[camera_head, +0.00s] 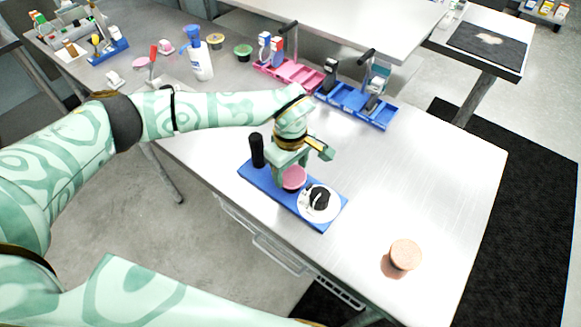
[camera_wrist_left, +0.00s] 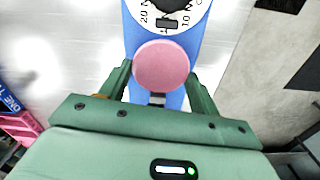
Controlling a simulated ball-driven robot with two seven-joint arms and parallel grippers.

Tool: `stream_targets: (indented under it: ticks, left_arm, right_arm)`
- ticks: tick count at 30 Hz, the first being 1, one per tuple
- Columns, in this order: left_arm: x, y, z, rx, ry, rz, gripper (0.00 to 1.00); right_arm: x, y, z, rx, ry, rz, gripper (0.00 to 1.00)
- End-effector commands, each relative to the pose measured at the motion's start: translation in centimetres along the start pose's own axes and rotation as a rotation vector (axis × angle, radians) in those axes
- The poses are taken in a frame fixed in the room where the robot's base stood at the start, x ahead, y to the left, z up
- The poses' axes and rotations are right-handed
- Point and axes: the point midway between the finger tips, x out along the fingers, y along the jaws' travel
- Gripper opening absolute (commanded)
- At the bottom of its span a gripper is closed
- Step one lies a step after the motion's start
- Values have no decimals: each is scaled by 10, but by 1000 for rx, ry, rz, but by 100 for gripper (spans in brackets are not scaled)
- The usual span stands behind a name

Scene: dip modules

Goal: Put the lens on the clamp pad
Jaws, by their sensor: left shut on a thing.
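My left gripper (camera_head: 291,173) is shut on a round pink disc (camera_head: 293,178), which I take to be the lens. In the left wrist view the disc (camera_wrist_left: 161,65) sits between the two green fingers (camera_wrist_left: 160,82). The gripper is over the middle of a blue clamp base (camera_head: 327,222) with a black upright handle (camera_head: 257,151) at one end and a white dial (camera_head: 316,209) with a black knob at the other. The clamp pad is hidden under the disc and gripper; I cannot tell whether the disc touches it. My right gripper is not in view.
A tan round piece (camera_head: 405,254) stands alone at the table's near right. A pink stand (camera_head: 290,76) and a blue stand (camera_head: 357,105) are at the back.

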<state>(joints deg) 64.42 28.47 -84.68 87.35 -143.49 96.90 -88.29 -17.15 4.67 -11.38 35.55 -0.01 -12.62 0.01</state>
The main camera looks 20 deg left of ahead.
Motion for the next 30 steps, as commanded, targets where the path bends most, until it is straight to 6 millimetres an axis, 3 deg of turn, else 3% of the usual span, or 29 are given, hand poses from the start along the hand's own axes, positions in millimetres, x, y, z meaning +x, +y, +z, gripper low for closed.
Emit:
stream_targets:
  ticks: [5, 6, 8, 9, 20, 30]
  left_arm:
    - [3, 0, 0, -1, 0, -1, 41]
    - [4, 0, 0, -1, 0, -2, 65]
    - [3, 0, 0, -1, 0, -2, 82]
    - [3, 0, 0, -1, 0, -1, 84]
    - [-7, 0, 0, 0, 1, 2, 84]
    - [-82, 1, -1, 0, 3, 3, 84]
  right_arm:
    - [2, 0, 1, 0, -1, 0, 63]
    - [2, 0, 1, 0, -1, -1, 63]
    - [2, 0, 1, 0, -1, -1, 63]
    - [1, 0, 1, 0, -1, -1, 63]
    - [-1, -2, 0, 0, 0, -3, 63]
    - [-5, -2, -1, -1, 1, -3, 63]
